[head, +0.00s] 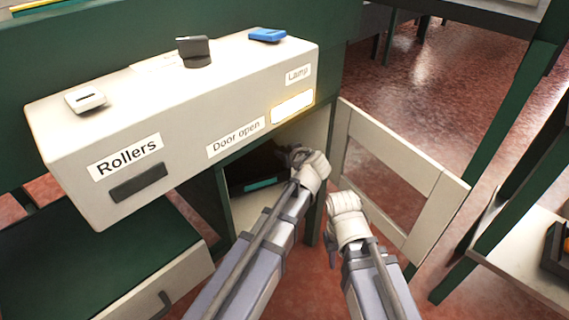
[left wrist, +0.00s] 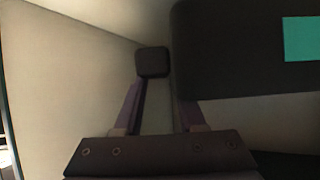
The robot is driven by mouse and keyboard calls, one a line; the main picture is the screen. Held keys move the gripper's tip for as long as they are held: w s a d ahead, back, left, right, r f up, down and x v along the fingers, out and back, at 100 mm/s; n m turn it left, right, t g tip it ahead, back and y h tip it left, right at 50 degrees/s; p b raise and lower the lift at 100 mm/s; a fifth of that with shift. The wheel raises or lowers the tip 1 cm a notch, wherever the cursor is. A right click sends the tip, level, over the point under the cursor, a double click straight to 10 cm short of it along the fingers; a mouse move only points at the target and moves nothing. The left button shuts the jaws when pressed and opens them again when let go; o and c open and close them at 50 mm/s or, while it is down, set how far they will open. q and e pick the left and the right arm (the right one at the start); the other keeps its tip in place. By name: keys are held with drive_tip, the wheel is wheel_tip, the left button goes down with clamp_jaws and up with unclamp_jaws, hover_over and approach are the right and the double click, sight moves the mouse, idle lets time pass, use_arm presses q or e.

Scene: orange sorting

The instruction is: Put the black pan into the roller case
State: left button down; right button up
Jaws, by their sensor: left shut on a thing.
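The roller case (head: 228,138) is a white cabinet with labels reading Rollers, Door open and Lamp. Its white framed door (head: 400,165) stands open on the right. My left gripper (head: 298,157) is at the case opening, shut on the black pan. The black pan shows in the left wrist view (left wrist: 235,75) as a dark block with a teal patch, at the right between and beyond the fingers (left wrist: 160,85). In the head view its dark, teal-marked part shows inside the opening, partly hidden by my left arm. My right gripper (head: 335,225) is outside, beside the door; its fingers are unclear.
On top of the case are a white switch (head: 86,100), a black switch (head: 194,52) and a blue one (head: 267,35). A lit panel (head: 292,107) glows on its front. A drawer (head: 170,285) lies lower left. A light shelf (head: 520,240) stands at right.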

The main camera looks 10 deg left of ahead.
use_arm(q)
drive_tip(key=shift+f+b, duration=1.4)
drive_tip(key=shift+f, duration=0.3)
drive_tip(key=shift+f, duration=0.15)
drive_tip(key=c, duration=0.5)
unclamp_jaws()
